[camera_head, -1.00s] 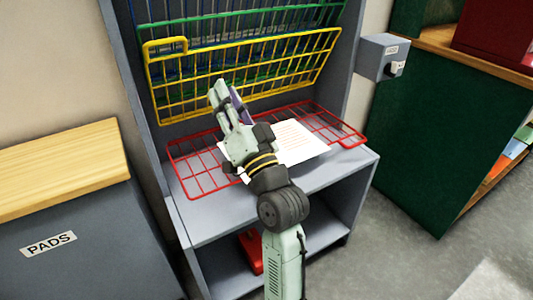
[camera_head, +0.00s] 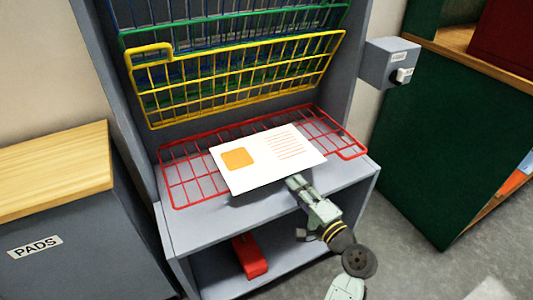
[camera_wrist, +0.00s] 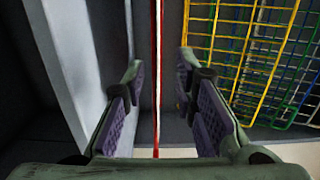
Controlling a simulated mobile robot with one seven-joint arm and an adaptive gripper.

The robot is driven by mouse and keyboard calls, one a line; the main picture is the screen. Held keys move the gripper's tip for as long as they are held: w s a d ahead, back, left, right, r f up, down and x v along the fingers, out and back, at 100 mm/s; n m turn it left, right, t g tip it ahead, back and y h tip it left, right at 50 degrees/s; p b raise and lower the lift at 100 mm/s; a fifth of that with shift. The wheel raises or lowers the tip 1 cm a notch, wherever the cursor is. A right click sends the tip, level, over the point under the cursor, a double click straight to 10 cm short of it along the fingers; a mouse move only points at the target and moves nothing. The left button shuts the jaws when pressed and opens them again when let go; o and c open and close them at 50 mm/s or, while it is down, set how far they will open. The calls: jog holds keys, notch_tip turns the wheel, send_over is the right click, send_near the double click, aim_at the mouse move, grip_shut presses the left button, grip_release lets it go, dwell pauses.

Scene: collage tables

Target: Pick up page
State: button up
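The page (camera_head: 268,160) is a white sheet with an orange square and orange text lines. It lies on the red wire rack (camera_head: 178,180), near its front edge. My gripper (camera_head: 294,183) is just in front of the page's front edge, right of its middle. In the wrist view my gripper (camera_wrist: 160,75) is open. Its two purple-padded fingers stand either side of a thin red and pale line, which looks like the rack and perhaps the page seen edge-on. Neither pad visibly touches that line.
Yellow (camera_head: 240,85), green and blue wire racks are tilted up behind. The grey stand (camera_head: 160,235) has side walls and a lower shelf holding a red object (camera_head: 250,257). A PADS cabinet (camera_head: 60,225) is at left, a grey box (camera_head: 388,62) at upper right.

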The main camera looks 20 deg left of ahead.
jog(key=p+x, duration=0.1)
jog(key=x, duration=0.3)
jog(key=shift+w+a+f, duration=0.1)
jog(key=shift+w+a, duration=0.1)
jog(key=shift+w, duration=0.2)
grip_shut()
